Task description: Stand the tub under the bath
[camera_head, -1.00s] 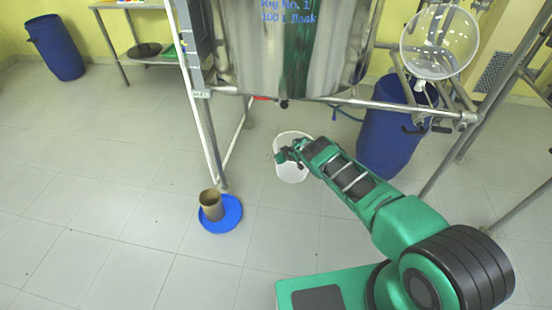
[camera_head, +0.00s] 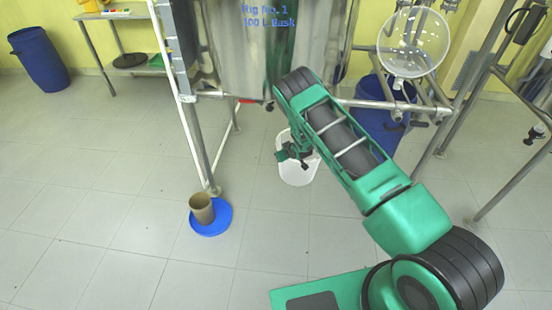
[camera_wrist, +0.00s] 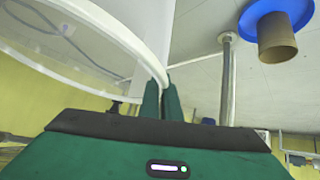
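The white tub (camera_head: 297,175) is low in front of the steel bath (camera_head: 240,50), left of the blue drum. I cannot tell whether its base touches the floor. My gripper (camera_head: 294,153) is at the tub's near rim, partly hidden by my arm. In the wrist view my two fingers (camera_wrist: 163,98) close on the white rim of the tub (camera_wrist: 148,62), whose translucent wall fills the upper left. The bath hangs in a metal frame, with its underside above and behind the tub.
A brown cup (camera_head: 201,208) stands on a blue disc (camera_head: 218,222) on the floor at left. The blue drum (camera_head: 375,92) is behind my arm. Open floor lies at left.

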